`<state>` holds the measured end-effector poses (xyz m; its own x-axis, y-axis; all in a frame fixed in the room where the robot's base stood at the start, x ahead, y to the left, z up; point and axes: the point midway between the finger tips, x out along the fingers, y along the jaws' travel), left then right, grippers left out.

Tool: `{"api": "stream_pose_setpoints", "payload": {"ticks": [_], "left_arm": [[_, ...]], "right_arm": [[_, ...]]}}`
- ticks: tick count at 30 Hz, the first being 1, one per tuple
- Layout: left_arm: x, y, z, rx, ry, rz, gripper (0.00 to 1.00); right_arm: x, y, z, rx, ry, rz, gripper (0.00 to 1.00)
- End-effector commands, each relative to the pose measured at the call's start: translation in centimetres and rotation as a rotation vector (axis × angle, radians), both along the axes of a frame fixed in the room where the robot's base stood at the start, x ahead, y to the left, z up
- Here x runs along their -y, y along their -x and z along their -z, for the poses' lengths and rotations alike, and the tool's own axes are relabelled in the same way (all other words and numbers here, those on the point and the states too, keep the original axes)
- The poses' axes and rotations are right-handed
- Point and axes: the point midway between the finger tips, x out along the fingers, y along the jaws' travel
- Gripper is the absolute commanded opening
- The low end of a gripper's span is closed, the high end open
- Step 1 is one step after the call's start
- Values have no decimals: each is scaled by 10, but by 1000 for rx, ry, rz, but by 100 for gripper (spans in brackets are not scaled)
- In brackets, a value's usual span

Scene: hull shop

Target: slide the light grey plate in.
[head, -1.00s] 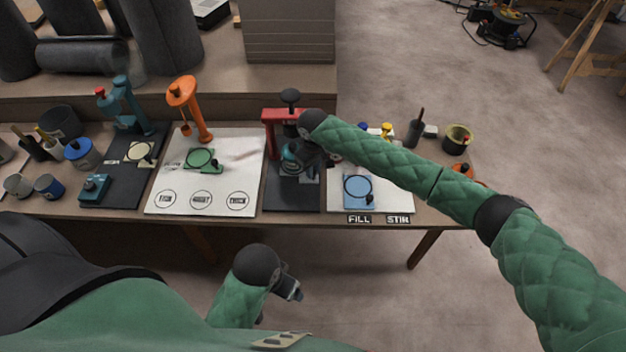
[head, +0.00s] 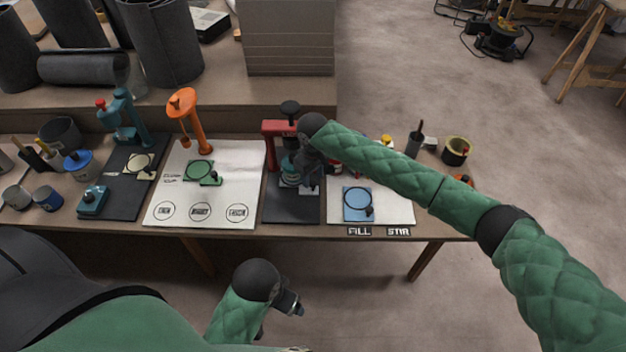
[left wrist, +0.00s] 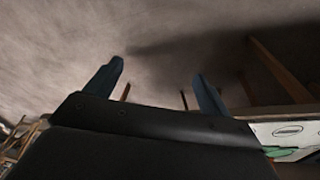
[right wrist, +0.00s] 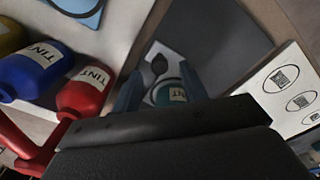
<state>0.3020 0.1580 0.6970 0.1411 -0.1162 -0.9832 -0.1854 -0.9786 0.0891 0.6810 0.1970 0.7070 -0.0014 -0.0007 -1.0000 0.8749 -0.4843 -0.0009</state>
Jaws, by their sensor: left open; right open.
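The light grey plate (right wrist: 174,62) shows in the right wrist view, with a dark round knob (right wrist: 158,63) on it. A teal tint container (right wrist: 166,96) is beside the knob, between my right fingers; I cannot tell how it rests on the plate. My right gripper (right wrist: 160,85) is open, with its fingers over the plate area and apart from the knob. In the head view my right gripper (head: 308,184) hides most of the plate at the red press (head: 272,146). My left gripper (head: 292,303) is open and empty, low in front of the table.
A blue plate (head: 355,202) lies on the right white sheet, and a green plate (head: 199,171) on the left one. The dark mat (head: 290,209) is clear at its front.

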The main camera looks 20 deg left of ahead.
Motion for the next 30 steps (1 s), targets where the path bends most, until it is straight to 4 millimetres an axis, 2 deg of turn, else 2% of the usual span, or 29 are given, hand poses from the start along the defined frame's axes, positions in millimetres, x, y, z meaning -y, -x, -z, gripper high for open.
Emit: {"api": "stream_pose_setpoints", "payload": {"ticks": [9,15,21,23,26,30], "left_arm": [[14,-6,14,35,27,15,82],[16,-7,17,38,31,20,82],[15,-7,19,36,29,19,82],[13,-8,18,38,27,19,74],[13,-9,17,40,27,17,55],[13,-8,17,39,28,18,27]], "right_arm": [[0,-1,-44,2,-1,-1,43],[0,-1,-54,0,-1,-1,43],[0,-1,-55,0,-1,0,43],[0,-1,-54,0,-1,0,43],[-2,3,-53,-1,-8,-2,43],[-8,21,-47,-15,-47,-7,43]]}}
